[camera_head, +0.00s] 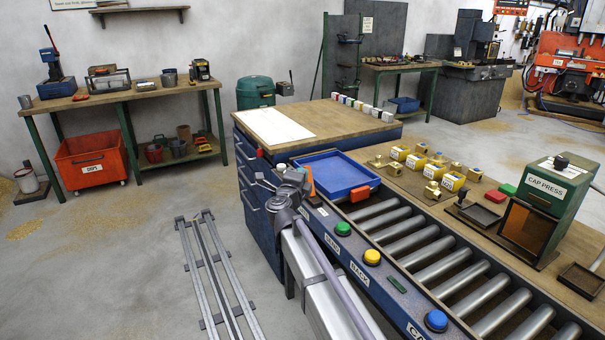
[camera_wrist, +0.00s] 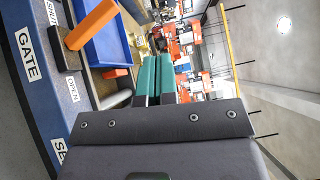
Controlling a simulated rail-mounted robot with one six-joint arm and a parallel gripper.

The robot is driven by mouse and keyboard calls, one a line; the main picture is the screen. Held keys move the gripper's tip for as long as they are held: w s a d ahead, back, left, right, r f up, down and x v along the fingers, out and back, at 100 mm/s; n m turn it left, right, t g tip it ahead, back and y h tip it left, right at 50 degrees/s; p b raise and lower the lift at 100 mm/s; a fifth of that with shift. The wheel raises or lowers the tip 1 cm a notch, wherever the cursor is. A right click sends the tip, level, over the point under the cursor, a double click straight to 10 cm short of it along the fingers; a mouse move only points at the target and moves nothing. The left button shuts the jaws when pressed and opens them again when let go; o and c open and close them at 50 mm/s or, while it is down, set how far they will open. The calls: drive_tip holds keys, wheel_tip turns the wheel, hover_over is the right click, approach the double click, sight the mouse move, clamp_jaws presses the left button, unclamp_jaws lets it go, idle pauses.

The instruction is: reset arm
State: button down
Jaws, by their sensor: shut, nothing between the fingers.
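My gripper (camera_wrist: 156,78) shows two teal fingers pressed together in the wrist view, shut with nothing between them. In the head view my gripper (camera_head: 264,182) is small and partly merged with my arm, above the left side of the workbench beside the blue tray. My arm is folded along the bench's left front edge, clear of the tabletop objects.
An empty blue tray (camera_head: 328,173) lies at the head of the roller conveyor (camera_head: 435,252). An orange upright handle (camera_head: 310,181) stands close to my gripper. Green (camera_head: 342,229), yellow (camera_head: 371,257) and blue (camera_head: 436,320) buttons line the edge. A cap press (camera_head: 545,205) stands right.

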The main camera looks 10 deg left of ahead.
drive_tip(key=s+a+n+g+y, duration=0.2)
drive_tip(key=s+a+n+y, duration=0.2)
drive_tip(key=a+n+y, duration=0.45)
drive_tip(key=s+d+f+n+g+y+p, duration=0.3)
drive_tip(key=s+d+f+n+g, duration=0.25)
drive_tip(key=s+n+g, duration=0.45)
drive_tip(key=s+d+f+n+g+h+p, duration=0.1)
drive_tip(key=s+d+g+h+p, duration=0.1)
drive_tip(key=s+d, duration=0.35)
drive_tip(key=s+d+f+n+g+h+p, duration=0.1)
drive_tip(key=s+d+f+n+h, duration=0.15)
drive_tip(key=d, duration=0.65)
drive_tip(key=s+d+n+g+h+p, duration=0.1)
drive_tip(key=s+d+g+h+p, duration=0.15)
drive_tip(key=d, duration=0.45)
drive_tip(key=s+d+r+m+h+p, duration=0.1)
drive_tip(key=s+d, duration=0.3)
drive_tip(key=d, duration=0.6)
drive_tip(key=s+d+r+m+g+h+p, duration=0.1)
drive_tip(key=s+d+r+m+h+p, duration=0.1)
drive_tip(key=d, duration=0.7)
drive_tip(key=s+r+p, duration=0.1)
drive_tip(key=s+p, duration=0.1)
drive_tip(key=shift+s+d, duration=0.3)
drive_tip(key=shift+d, duration=0.1)
